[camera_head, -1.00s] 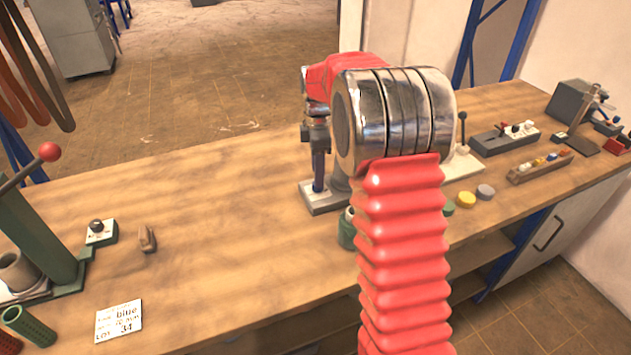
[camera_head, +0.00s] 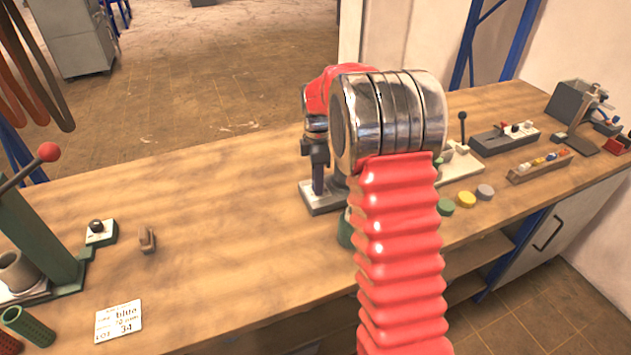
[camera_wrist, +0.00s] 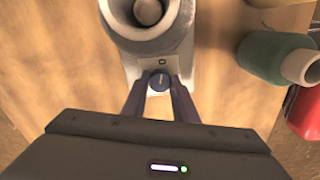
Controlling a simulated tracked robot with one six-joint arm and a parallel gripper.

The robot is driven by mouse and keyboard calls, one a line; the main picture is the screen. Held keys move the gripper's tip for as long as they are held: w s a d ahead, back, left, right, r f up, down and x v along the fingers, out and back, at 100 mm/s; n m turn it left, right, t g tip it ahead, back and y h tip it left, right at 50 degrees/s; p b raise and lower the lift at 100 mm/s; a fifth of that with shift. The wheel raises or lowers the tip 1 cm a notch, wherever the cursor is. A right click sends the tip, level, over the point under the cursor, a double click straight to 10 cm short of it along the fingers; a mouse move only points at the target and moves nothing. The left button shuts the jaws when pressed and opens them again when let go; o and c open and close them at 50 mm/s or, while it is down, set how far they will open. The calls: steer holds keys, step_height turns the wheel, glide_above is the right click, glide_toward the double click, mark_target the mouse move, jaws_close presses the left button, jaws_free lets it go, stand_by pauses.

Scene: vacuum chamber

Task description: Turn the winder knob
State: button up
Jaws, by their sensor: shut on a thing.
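The winder is a grey machine whose pale base plate (camera_head: 322,208) stands on the bench, partly hidden behind my arm. In the wrist view its round body (camera_wrist: 148,30) is at the top, with a cylinder in its middle. The winder knob (camera_wrist: 160,80) is a small dark round knob with a pale pointer line, on the plate below that body. My gripper (camera_wrist: 159,86) is shut on the knob, one dark blue finger on each side. In the head view my gripper (camera_head: 318,185) points down at the base plate; the knob is hidden there.
A green spool (camera_wrist: 275,58) and a red object (camera_wrist: 304,112) lie right of the winder in the wrist view. A green press with a red-ball lever (camera_head: 48,152) and a label card (camera_head: 119,319) are at left.

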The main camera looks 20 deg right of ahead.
steer(key=c, duration=0.4)
steer(key=shift+w+a, duration=0.1)
steer(key=shift+a, duration=0.1)
steer(key=shift+c, duration=0.2)
steer(key=shift+d, duration=0.15)
